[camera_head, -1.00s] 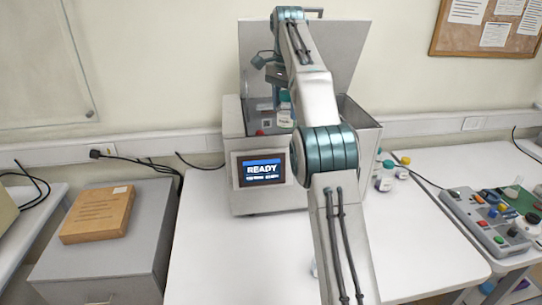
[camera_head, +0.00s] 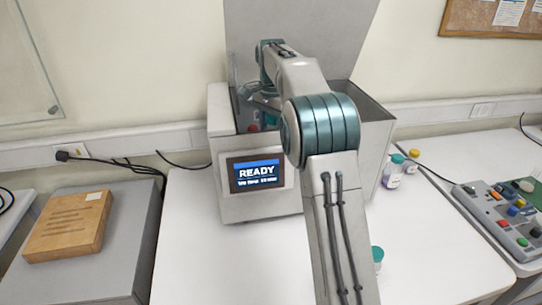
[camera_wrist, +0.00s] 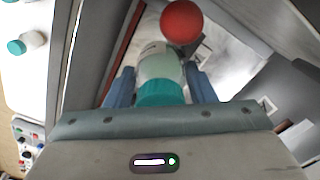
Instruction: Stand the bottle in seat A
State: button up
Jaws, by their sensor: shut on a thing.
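The bottle (camera_wrist: 160,62), pale with a teal cap, is between the fingers of my gripper (camera_wrist: 160,85) in the wrist view. The gripper is shut on it, with the cap toward the camera. In the head view my arm reaches over the open machine (camera_head: 232,203), and the gripper and held bottle are mostly hidden inside it. A red ball-shaped knob (camera_wrist: 181,21) shows just beyond the bottle in the wrist view. I cannot make out seat A or its label, nor whether the bottle's base touches anything.
The machine's lid (camera_head: 300,35) stands open and its screen (camera_head: 257,172) reads READY. Another teal-capped bottle (camera_head: 377,258) stands on the table near my arm. More bottles (camera_head: 392,172) stand right of the machine. A control box (camera_head: 500,215) is far right.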

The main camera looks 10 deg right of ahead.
aim_at(272, 117)
notch_tip(272, 117, down, 9)
jog(key=shift+r+p, duration=0.1)
jog(key=shift+p, duration=0.35)
jog(key=shift+f, duration=0.25)
jog(key=o, duration=1.1)
jog(key=shift+r, duration=0.1)
notch_tip(272, 117, up, 12)
jog(key=shift+r+b, duration=0.1)
jog(key=shift+b, duration=0.25)
